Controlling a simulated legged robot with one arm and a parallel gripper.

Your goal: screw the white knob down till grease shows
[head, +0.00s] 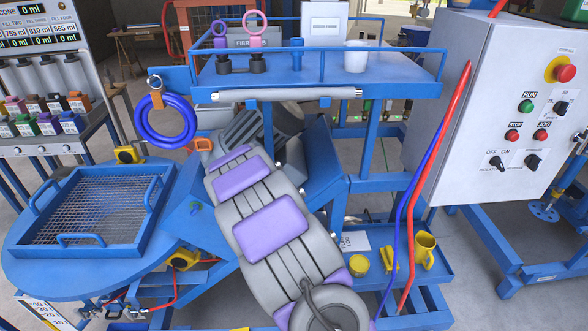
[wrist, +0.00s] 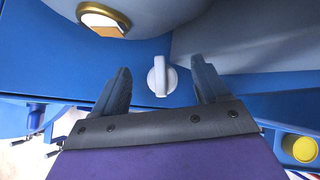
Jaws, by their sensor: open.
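The white knob (wrist: 161,77) shows in the wrist view on a blue surface, with its raised grip bar pointing toward my gripper. My gripper (wrist: 160,84) is open, with one dark finger to the left of the knob and one to the right. There is a gap between each finger and the knob, and nothing is held. In the head view my arm reaches down toward the blue machine, and the arm hides the knob and most of my gripper. No grease can be made out in either view.
A brass-rimmed round opening (wrist: 103,19) is at the upper left of the wrist view. In the head view, a blue mesh tray (head: 92,215) is at the left, a shelf (head: 320,72) with a white cup (head: 356,57) is above, and a grey control cabinet (head: 480,110) with hanging hoses is at the right.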

